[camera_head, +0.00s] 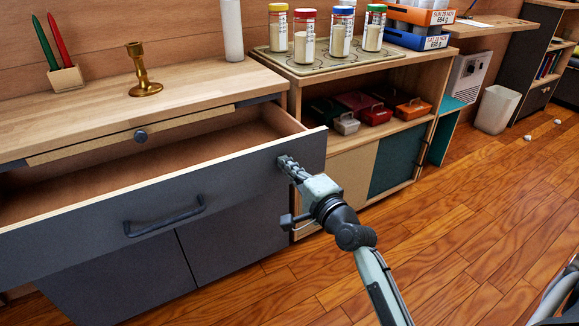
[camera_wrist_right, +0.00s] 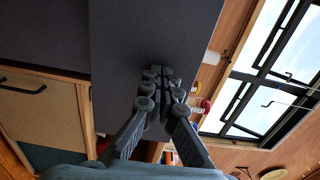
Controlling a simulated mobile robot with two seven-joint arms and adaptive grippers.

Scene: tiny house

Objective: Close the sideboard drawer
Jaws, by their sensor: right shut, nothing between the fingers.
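The sideboard drawer (camera_head: 90,222) is pulled out, with its dark grey front standing away from the wooden sideboard (camera_head: 200,82) and its empty wooden inside (camera_head: 190,148) showing. A black handle (camera_head: 165,216) is on the drawer front. My right gripper (camera_head: 284,162) is shut and empty, with its fingertips at the right end of the drawer front. In the right wrist view the shut fingers (camera_wrist_right: 160,76) point at the dark drawer front (camera_wrist_right: 150,35); I cannot tell for certain whether they touch it. My left gripper is not in view.
A brass candlestick (camera_head: 140,72), a holder with candles (camera_head: 66,78) and a white cylinder (camera_head: 232,30) stand on the sideboard top. A shelf unit (camera_head: 345,150) with jars on a tray (camera_head: 325,64) stands to the right.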

